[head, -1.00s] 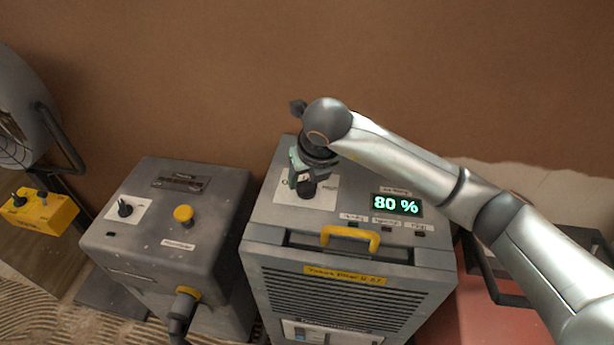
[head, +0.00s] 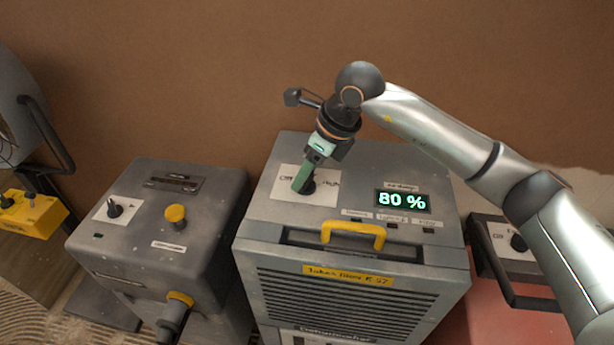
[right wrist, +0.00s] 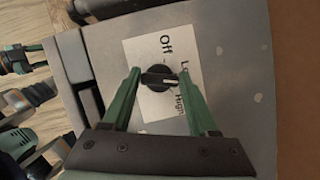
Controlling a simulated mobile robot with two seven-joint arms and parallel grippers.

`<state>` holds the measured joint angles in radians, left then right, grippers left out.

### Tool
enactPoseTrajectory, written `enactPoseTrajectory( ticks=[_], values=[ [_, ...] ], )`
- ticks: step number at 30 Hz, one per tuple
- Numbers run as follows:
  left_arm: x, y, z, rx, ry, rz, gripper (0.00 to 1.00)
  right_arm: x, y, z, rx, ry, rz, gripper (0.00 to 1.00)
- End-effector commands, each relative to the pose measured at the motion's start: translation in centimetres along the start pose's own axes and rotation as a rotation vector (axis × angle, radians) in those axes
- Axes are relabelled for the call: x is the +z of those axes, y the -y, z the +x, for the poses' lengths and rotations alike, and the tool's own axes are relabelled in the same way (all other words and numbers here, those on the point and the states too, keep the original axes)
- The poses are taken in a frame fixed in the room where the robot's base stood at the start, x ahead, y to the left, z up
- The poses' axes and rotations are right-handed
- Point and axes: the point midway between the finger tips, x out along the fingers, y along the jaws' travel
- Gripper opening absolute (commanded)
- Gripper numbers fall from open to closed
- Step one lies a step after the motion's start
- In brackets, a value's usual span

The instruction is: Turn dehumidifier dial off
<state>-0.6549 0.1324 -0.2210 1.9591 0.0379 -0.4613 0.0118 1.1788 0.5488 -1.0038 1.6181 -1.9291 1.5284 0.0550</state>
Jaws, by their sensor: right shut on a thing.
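The grey dehumidifier (head: 350,265) stands in the middle of the head view, its display (head: 403,201) reading 80 %. Its black dial (head: 309,188) is on a white label at the top left, partly hidden by my fingers. In the right wrist view the dial (right wrist: 155,79) sits between the green fingertips of my right gripper (right wrist: 158,76), which is shut on it. The dial's white mark points right, towards the Low and High side, away from Off; the exact setting is hard to tell. The right gripper (head: 304,183) comes down tilted from above.
A grey box (head: 150,235) with its own knob and a yellow button (head: 176,214) stands to the left. A yellow box (head: 35,213) and a fan lie farther left. A red machine (head: 505,290) with a knob is at the right. A brown wall is behind.

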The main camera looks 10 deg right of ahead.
Motion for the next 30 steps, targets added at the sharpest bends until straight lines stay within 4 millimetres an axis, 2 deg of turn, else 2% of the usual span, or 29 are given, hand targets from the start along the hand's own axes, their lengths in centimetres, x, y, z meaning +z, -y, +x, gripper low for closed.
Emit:
enactPoseTrajectory(
  ticks=[5, 30],
  values=[
    [-0.16, -0.06, 0.63, 0.005, -0.005, 0.006, 0.49, 0.02, 0.18, 0.06, 0.064, 0.002, -0.153, 0.04],
    [0.17, -0.55, 0.9, 0.018, 0.0, 0.01, 0.49, 0.3, 0.36, -0.06, 0.368, 0.0, -0.888, 0.04]
  ],
)
